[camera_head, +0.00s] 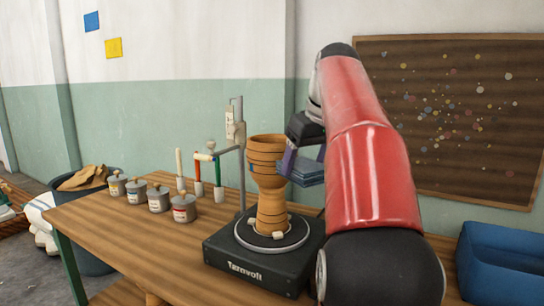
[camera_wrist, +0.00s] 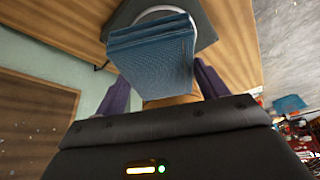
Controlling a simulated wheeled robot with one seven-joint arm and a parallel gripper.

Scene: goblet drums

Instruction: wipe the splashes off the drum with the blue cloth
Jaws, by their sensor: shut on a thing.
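The goblet drum (camera_head: 268,190) is terracotta brown and stands upright on a round plate on a black box-shaped turntable (camera_head: 255,268). Small pale blocks sit at its foot. My gripper (camera_head: 302,165) is at the right side of the drum's upper bowl, shut on the folded blue cloth (camera_head: 305,173). The cloth is close to the bowl; I cannot tell whether it touches. In the wrist view the cloth (camera_wrist: 153,58) fills the space between my purple fingers (camera_wrist: 162,92) and hides most of the drum.
A metal stand (camera_head: 241,150) with an arm rises just behind and left of the drum. Several lidded pots (camera_head: 158,199) and upright brushes stand on the wooden table (camera_head: 130,245) to the left. A blue bin (camera_head: 500,262) is at right. The table's front left is clear.

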